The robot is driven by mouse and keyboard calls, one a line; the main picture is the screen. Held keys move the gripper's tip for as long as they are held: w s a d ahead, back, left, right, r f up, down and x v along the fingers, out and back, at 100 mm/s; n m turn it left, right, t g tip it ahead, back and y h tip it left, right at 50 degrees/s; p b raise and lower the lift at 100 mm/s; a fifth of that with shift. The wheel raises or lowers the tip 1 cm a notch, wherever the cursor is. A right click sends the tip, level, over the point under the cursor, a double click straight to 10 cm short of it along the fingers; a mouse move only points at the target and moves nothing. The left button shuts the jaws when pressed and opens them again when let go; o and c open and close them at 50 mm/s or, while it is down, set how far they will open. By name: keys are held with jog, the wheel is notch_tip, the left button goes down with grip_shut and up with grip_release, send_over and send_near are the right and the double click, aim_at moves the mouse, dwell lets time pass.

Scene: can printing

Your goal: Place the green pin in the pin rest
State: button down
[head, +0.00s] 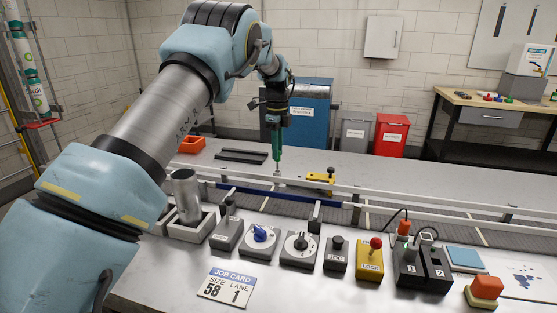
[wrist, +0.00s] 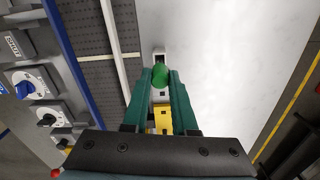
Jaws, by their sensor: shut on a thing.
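My gripper (head: 277,151) points down over the far side of the conveyor, its green fingers close together. In the wrist view my gripper (wrist: 161,82) is shut on the green pin (wrist: 160,76), whose round green head shows between the fingertips. In the head view a thin metal shank (head: 277,169) shows below the fingers, close to the bench surface. A yellow block (head: 320,177) with a black knob sits just right of it; it also shows in the wrist view (wrist: 163,118), partly hidden by the fingers. I cannot tell which part is the pin rest, or whether the pin touches it.
Conveyor rails (head: 340,190) run across in front of the gripper. The far bench right is clear.

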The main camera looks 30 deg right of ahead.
jog(key=shift+f+p, duration=0.6)
jog(key=shift+f, duration=1.35)
jog(key=shift+f, duration=0.15)
jog(key=c, duration=0.7)
grip_release()
notch_tip(320, 180, up, 12)
jog(key=b, duration=0.3)
jog(key=shift+r, duration=0.2)
jog(key=shift+a, duration=0.1)
